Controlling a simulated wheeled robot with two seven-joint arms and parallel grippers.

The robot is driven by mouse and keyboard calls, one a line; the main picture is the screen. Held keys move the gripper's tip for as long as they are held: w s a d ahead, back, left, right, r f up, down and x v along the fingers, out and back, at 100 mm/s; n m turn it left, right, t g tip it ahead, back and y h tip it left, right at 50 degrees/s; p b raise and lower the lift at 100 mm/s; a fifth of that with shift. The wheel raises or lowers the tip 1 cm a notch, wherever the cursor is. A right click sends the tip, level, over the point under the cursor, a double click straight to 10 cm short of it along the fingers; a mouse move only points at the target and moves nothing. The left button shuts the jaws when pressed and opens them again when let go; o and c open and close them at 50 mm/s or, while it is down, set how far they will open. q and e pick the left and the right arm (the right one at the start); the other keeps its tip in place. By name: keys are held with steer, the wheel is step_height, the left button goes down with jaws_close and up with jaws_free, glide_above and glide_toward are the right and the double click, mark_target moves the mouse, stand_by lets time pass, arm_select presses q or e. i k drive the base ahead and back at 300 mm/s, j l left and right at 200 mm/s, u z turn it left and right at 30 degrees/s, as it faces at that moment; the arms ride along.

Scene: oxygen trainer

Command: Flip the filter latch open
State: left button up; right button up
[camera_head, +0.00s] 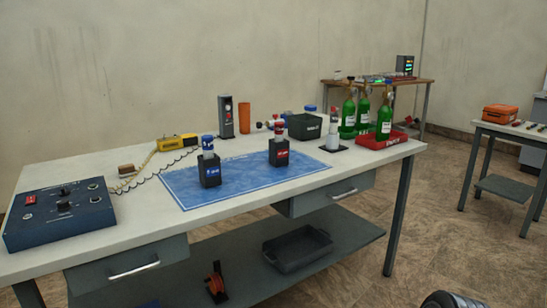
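No part that I can clearly tell as the filter latch shows in the head view; at this distance it is too small to make out. Two small bottles with coloured caps, a blue-capped one (208,147) and a red-capped one (279,132), stand upright in black holders on a blue mat (240,182). An upright grey device (226,117) stands behind the mat, beside an orange cylinder (244,118). A white-bodied bottle (333,132) stands on a dark base to the right. Neither of my grippers is in view.
A blue control box (60,217) sits at the table's left end, near a yellow device (178,143) with a coiled cord. Several green cylinders (348,116) stand at the right by a red tray (397,139). A grey bin (297,250) is on the lower shelf.

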mark_target(333, 108)
steer(key=i+l, duration=0.2)
steer(key=i+l+u, duration=0.1)
steer(key=l, duration=0.35)
steer(key=i+l, duration=0.3)
steer(key=i+l+u, duration=0.1)
steer(key=l, duration=0.25)
steer(key=i+l, duration=0.3)
steer(key=i+l+u, duration=0.1)
steer(key=l, duration=0.35)
steer(key=i, duration=0.1)
